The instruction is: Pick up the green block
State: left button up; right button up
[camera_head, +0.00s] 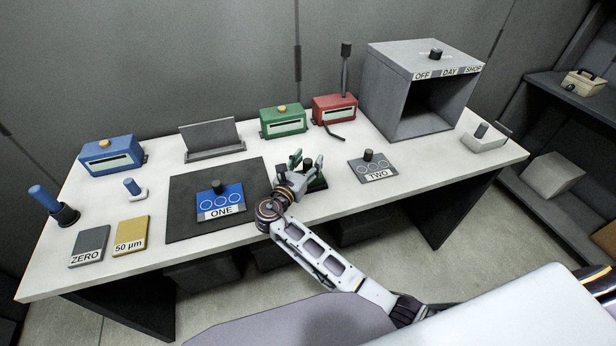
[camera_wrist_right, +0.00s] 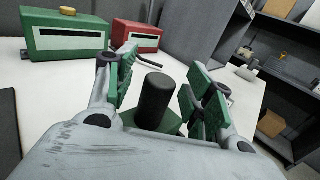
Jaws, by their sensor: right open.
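The green block (camera_head: 318,184) lies on the white table right of the dark mat and is partly hidden behind my right gripper (camera_head: 308,163) in the head view. In the right wrist view a black upright knob (camera_wrist_right: 155,100) stands on the green block (camera_wrist_right: 174,128). My right gripper (camera_wrist_right: 160,85) is open, with one green-padded finger on each side of the knob. Gaps show between the pads and the knob. My left gripper is in no view.
The blue block marked ONE (camera_head: 221,202) sits on the dark mat (camera_head: 185,225) to the left. The grey block marked TWO (camera_head: 373,170) is close on the right. Green (camera_head: 283,122) and red (camera_head: 334,108) boxes stand behind. A grey open-fronted oven (camera_head: 385,90) stands at back right.

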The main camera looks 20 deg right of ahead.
jog(key=shift+d, duration=0.1)
jog(key=shift+c, duration=0.5)
grip_shut()
jog(key=shift+r, duration=0.1)
jog(key=shift+r, duration=4.95)
